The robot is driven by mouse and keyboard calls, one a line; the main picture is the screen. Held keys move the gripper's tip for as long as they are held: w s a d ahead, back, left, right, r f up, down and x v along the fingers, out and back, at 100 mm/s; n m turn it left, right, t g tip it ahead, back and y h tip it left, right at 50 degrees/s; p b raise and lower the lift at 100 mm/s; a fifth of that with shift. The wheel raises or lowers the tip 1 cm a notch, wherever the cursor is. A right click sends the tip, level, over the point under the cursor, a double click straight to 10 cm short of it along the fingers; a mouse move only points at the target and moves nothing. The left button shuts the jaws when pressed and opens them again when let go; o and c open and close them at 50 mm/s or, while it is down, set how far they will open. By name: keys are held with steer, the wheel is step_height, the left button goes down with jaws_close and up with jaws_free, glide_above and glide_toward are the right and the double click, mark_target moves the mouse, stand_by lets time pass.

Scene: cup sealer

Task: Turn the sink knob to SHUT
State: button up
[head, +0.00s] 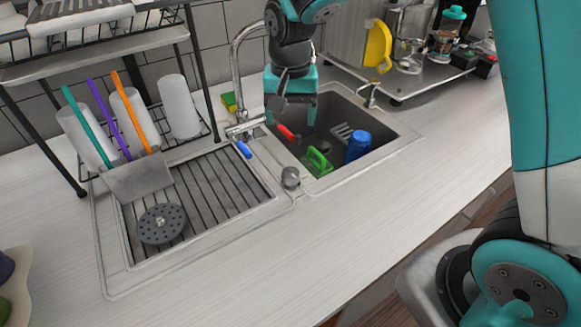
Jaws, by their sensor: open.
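The sink (405,135) has a basin at right and a ribbed drainboard at left. A grey round knob (290,178) sits on the rim between them, at the front; its marking is too small to read. A red lever or handle (286,132) shows below my gripper. I cannot tell from marks which part is labelled SHUT. My gripper (293,110) is open and empty, pointing down over the back of the basin, behind the grey knob and apart from it.
A blue cup (358,145) and a green item (319,160) are in the basin. A cutlery holder (140,179) and drying rack (95,55) stand at left. A strainer disc (161,224) lies on the drainboard. The front counter is clear.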

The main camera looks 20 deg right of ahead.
mark_target(291, 173)
step_height(291, 173, down, 16)
steer(key=p, duration=0.4)
steer(key=shift+s+f, duration=0.1)
steer(key=shift+f, duration=0.05)
steer(key=c, duration=0.9)
steer(key=shift+c, duration=0.2)
